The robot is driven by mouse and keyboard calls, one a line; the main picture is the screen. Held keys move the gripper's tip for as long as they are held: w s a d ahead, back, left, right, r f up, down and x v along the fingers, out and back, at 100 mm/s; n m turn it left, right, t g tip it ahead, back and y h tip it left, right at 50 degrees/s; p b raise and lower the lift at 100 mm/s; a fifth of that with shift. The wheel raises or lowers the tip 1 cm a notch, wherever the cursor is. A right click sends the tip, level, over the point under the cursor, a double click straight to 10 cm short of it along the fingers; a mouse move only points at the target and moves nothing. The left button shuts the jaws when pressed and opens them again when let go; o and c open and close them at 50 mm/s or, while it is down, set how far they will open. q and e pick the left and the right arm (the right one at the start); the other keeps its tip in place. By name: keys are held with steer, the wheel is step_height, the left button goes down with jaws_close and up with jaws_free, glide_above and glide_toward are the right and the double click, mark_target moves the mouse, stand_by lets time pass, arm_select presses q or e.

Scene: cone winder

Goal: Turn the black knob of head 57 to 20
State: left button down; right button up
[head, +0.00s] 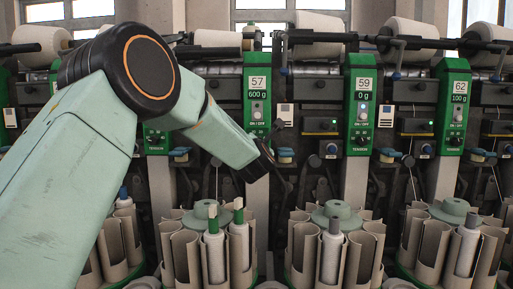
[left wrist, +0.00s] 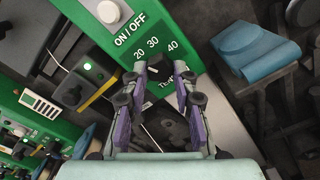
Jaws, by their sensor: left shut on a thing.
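The green panel of head 57 (head: 257,88) stands in the middle of the head view, its display reading 600 g. My left arm crosses in front, and my left gripper (head: 275,134) is at the panel's lower part, where the knob is hidden. In the left wrist view the black knob (left wrist: 157,66) sits below the printed 20, 30 and 40. My left gripper (left wrist: 156,76) is shut on this knob, one finger on each side. Where the knob points is too small to tell. My right gripper is in neither view.
Panels of head 59 (head: 362,100), reading 0 g, and head 62 (head: 454,105), reading 100 g, stand to the right. Bobbin magazines (head: 300,243) line the bottom. A blue lever (left wrist: 246,55) lies right of the panel in the wrist view.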

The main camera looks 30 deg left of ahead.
arm_select(q)
steer(key=shift+r, duration=0.35)
steer(key=c, duration=1.4)
jaws_free()
steer(key=o, duration=0.3)
steer(key=shift+f, duration=0.25)
steer(key=shift+o, duration=0.2)
steer(key=v, duration=1.2)
steer(key=shift+f, duration=0.15)
